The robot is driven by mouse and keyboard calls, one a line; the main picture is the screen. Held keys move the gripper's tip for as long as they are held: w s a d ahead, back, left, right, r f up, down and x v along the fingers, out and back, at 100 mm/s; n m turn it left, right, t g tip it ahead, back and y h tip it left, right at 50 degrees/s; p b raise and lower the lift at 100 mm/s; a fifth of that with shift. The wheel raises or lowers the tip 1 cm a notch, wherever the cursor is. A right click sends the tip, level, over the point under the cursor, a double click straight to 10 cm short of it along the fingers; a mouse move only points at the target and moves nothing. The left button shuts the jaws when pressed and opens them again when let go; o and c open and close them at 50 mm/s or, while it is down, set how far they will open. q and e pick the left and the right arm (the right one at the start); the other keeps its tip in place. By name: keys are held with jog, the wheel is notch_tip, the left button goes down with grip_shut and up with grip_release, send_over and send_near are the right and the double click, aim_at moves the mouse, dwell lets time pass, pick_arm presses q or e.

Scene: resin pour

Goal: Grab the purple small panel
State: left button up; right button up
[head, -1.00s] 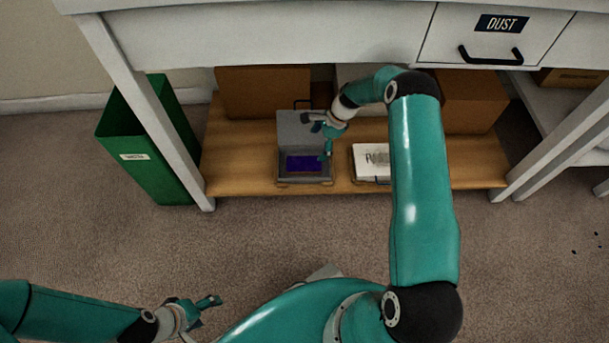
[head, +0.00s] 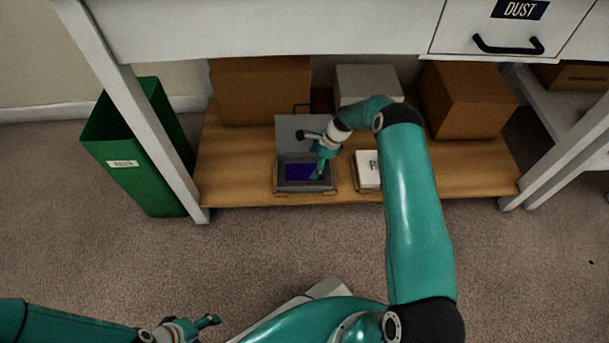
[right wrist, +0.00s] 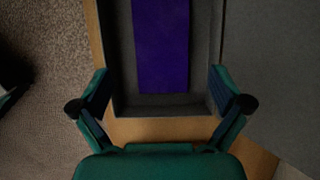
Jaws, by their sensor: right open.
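The purple small panel (head: 300,172) lies flat inside an open grey case (head: 290,188) on the low wooden shelf. In the right wrist view the panel (right wrist: 160,45) is a long purple strip on the case's grey floor. My right gripper (head: 311,155) is over the case, partly hiding the panel's right part. In the wrist view this gripper (right wrist: 161,106) is open and empty, its fingers apart on either side of the panel's line, not touching it. My left gripper (head: 200,325) is at the bottom left above the carpet, its jaws unclear.
A white item (head: 367,170) lies right of the case. Brown boxes (head: 260,92) (head: 470,100) and a pale box (head: 368,80) stand behind. The workbench top (head: 270,30) overhangs the shelf. A green bin (head: 140,160) is at the left.

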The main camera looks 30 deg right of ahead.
jog(key=b+x, duration=0.1)
jog(key=x, duration=0.3)
jog(key=shift+w+a+b, duration=0.2)
jog(key=shift+a+b, duration=0.15)
jog(key=shift+b, duration=0.05)
jog(key=shift+w+f, duration=0.1)
jog(key=shift+f, duration=0.4)
pick_arm(q)
jog(key=shift+w+d+f, duration=0.1)
jog(key=shift+w+f, duration=0.15)
jog(key=shift+f, duration=0.3)
jog(key=shift+w+f, duration=0.2)
jog(key=shift+f, duration=0.35)
pick_arm(e)
jog(key=shift+r, duration=0.1)
jog(key=shift+a, duration=0.15)
jog(key=c, duration=1.2)
